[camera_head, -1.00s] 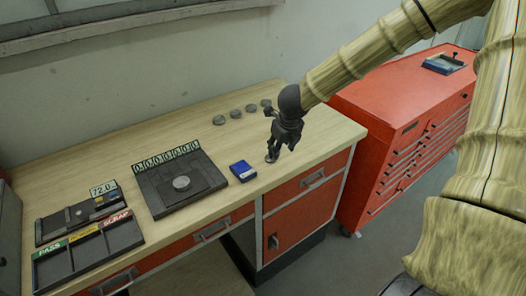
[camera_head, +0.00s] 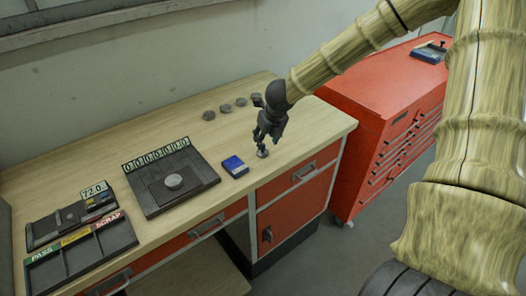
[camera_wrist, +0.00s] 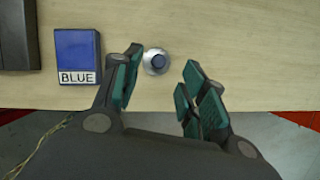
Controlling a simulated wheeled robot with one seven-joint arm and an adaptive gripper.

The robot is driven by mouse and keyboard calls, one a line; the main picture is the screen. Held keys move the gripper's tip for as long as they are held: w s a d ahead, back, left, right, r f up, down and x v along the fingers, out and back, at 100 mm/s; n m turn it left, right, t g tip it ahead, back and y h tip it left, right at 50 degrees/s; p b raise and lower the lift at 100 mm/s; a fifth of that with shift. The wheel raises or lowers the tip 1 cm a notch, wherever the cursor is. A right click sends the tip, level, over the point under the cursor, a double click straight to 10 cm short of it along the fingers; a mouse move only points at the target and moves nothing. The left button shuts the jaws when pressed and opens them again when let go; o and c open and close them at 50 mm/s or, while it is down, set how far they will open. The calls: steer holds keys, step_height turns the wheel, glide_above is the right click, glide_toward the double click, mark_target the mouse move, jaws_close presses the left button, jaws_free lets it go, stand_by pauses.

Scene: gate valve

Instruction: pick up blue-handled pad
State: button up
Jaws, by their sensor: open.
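The blue-handled pad (camera_wrist: 156,61) is a small round metal disc with a dark blue knob. In the wrist view it sits on the wooden bench, just ahead of and between my open fingers. In the head view the disc (camera_head: 262,153) shows just under my gripper (camera_head: 264,146), partly hidden by it. My gripper (camera_wrist: 160,88) is open and empty, pointing down above the bench. A blue block labelled BLUE (camera_wrist: 77,57) lies to the left of the pad; it also shows in the head view (camera_head: 234,167).
Several grey discs (camera_head: 226,107) stand in a row at the bench's back. A dark scale (camera_head: 172,184) and sorting trays (camera_head: 80,252) are to the left. The bench's front edge is close by. A red tool cabinet (camera_head: 370,110) stands at right.

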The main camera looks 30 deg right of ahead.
mark_target(263, 149)
steer(key=shift+f, duration=0.15)
steer(key=shift+p+x, duration=0.85)
steer(key=shift+x, duration=1.65)
steer(key=shift+w, duration=0.15)
jaws_close()
